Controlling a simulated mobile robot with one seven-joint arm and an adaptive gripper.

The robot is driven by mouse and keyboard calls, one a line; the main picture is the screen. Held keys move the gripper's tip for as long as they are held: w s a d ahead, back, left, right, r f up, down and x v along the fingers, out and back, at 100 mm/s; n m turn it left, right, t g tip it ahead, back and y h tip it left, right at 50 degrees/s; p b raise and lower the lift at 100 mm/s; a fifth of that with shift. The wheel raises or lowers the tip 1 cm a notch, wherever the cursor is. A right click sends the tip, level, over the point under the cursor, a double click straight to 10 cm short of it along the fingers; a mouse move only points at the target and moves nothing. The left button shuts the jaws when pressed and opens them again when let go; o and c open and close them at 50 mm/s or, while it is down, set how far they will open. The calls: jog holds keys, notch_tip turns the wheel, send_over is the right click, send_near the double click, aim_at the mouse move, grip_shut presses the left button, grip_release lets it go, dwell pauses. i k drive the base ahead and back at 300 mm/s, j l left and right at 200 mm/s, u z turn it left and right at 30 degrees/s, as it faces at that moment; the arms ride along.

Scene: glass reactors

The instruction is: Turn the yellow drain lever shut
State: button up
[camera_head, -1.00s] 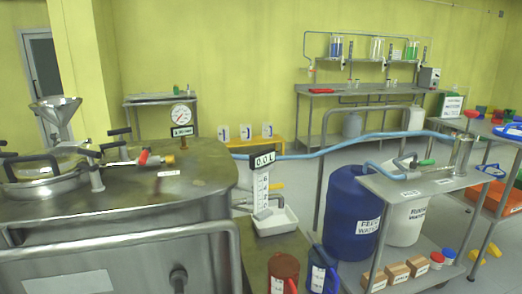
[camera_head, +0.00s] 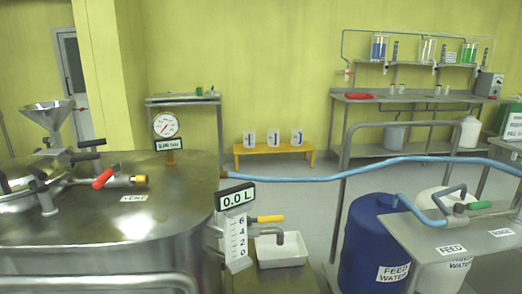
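The yellow drain lever (camera_head: 270,219) shows right of the big steel vessel (camera_head: 130,215), beside its level gauge (camera_head: 236,240). The lever looks roughly level and points right. A curved grey drain spout (camera_head: 278,235) sits just below it, over a white tray (camera_head: 288,252). I cannot tell any flow from the spout. A display reading 0.0 L (camera_head: 235,196) stands above the gauge. My gripper is not in view.
A blue feed water drum (camera_head: 370,240) and a steel bench (camera_head: 470,245) stand right of the tray. A red-handled valve (camera_head: 104,179) and funnel (camera_head: 48,116) are on the vessel top. Open floor (camera_head: 300,200) lies behind the tray.

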aim_at(277, 218)
jog(key=i+l, duration=0.25)
jog(key=l, duration=0.15)
jog(key=i+l, duration=0.45)
jog(key=l, duration=0.3)
jog(key=i+l+u, duration=0.1)
jog(key=i+l, duration=0.4)
jog(key=l, duration=0.25)
